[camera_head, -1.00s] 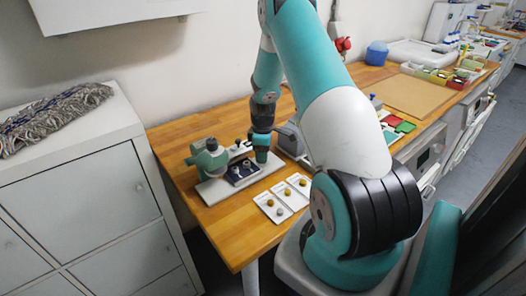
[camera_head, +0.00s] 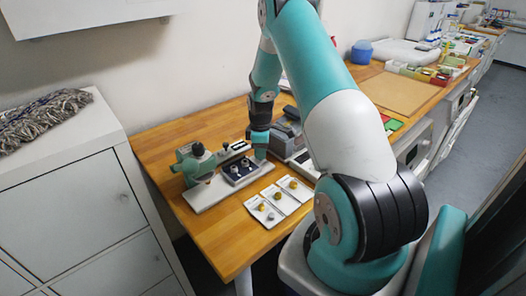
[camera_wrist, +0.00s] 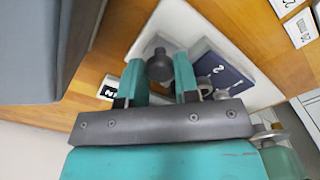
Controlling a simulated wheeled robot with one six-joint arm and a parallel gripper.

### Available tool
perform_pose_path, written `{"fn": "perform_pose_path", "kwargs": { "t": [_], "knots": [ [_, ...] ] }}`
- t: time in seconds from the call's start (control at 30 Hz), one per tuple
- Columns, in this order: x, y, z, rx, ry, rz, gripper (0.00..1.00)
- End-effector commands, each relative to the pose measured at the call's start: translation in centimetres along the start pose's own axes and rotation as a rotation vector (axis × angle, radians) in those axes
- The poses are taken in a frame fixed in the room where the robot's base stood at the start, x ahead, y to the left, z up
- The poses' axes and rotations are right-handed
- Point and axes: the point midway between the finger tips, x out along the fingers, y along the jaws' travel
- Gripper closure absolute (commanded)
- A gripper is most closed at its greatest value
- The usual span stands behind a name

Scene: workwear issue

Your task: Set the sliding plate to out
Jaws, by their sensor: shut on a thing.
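The press (camera_head: 194,164) is teal with a white base (camera_head: 204,198) and stands on the wooden bench. The dark sliding plate (camera_head: 240,175) sits on the base to the right of the press head, clear of it, with round nests showing. In the wrist view the plate (camera_wrist: 232,76) is dark blue with white numerals. A dark grey knob (camera_wrist: 159,64) is at its side, between the teal fingers of my gripper (camera_wrist: 160,78). My gripper is shut on the knob. In the head view my gripper (camera_head: 260,150) is at the plate's right end and hides the knob.
White trays (camera_head: 281,202) with gold and silver buttons lie just in front of the base. A grey device (camera_head: 288,136) stands close behind my gripper. A brown mat (camera_head: 400,94) and parts bins (camera_head: 425,74) are farther right. A white cabinet (camera_head: 70,185) is at left.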

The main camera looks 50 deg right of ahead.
Motion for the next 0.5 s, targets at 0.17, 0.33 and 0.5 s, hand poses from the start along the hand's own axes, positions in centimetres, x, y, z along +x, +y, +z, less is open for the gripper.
{"fn": "perform_pose_path", "kwargs": {
  "t": [0.17, 0.33, 0.5],
  "knots": [
    [-0.12, 0.36, 0.32, 0.009, -0.004, 0.009, 0.45],
    [-0.08, 0.2, 0.11, 0.005, -0.003, 0.007, 0.45],
    [-0.45, 0.2, 0.06, 0.004, -0.002, 0.007, 0.45]
  ]
}}
